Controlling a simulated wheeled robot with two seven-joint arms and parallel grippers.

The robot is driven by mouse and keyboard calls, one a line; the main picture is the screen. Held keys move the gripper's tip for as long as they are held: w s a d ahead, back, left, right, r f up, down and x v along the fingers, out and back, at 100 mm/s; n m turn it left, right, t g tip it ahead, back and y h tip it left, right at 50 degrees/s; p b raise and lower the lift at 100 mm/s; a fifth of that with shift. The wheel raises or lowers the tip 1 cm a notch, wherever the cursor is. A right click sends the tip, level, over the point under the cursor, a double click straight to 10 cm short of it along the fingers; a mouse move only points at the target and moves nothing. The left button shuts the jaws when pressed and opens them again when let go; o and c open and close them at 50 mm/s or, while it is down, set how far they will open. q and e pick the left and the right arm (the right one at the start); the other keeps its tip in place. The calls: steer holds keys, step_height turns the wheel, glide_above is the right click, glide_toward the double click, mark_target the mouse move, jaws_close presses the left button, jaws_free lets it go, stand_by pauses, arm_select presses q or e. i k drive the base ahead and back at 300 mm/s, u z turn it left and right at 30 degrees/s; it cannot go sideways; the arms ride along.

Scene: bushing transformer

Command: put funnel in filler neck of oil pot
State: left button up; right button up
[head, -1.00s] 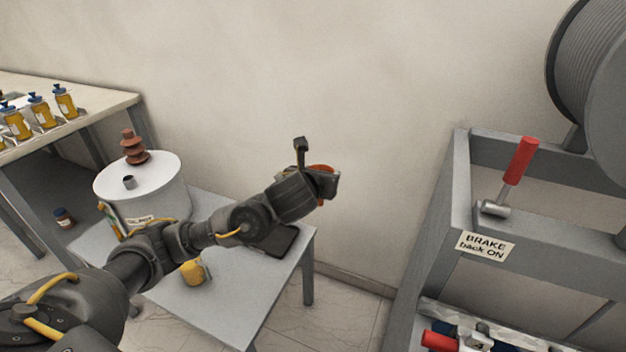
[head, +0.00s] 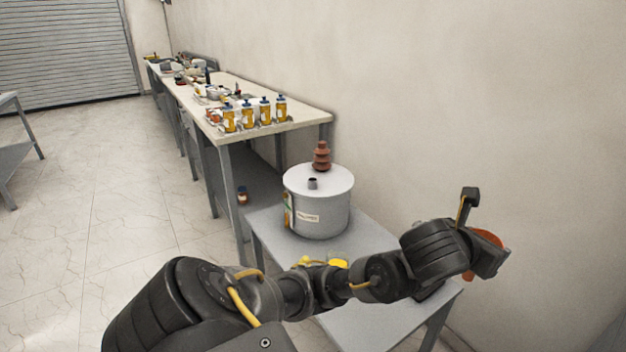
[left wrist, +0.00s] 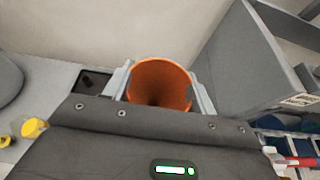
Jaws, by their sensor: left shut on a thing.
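The oil pot (head: 318,212) is a grey-white drum standing on a small grey table, with a brown ribbed bushing (head: 321,157) on its lid. Its filler neck (head: 312,183) is a short dark-mouthed tube on the lid, left of the bushing. My left gripper (head: 493,257) is to the right of the pot, near the wall, shut on the orange funnel (head: 487,239). In the left wrist view the funnel (left wrist: 160,84) sits between the two fingers with its wide mouth toward the camera. Its spout is hidden. My right gripper is not in view.
The small table (head: 375,238) has a yellow object (head: 338,263) partly behind my arm. A long bench (head: 305,116) with several yellow bottles (head: 265,111) stands behind the pot. A grey frame (left wrist: 245,70) shows at the right in the left wrist view. Floor at left is open.

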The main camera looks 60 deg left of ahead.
mark_target(313, 186)
steer(key=k, duration=0.2)
steer(key=z, duration=1.55)
steer(key=k, duration=1.95)
steer(key=u, duration=1.55)
steer(key=i, duration=1)
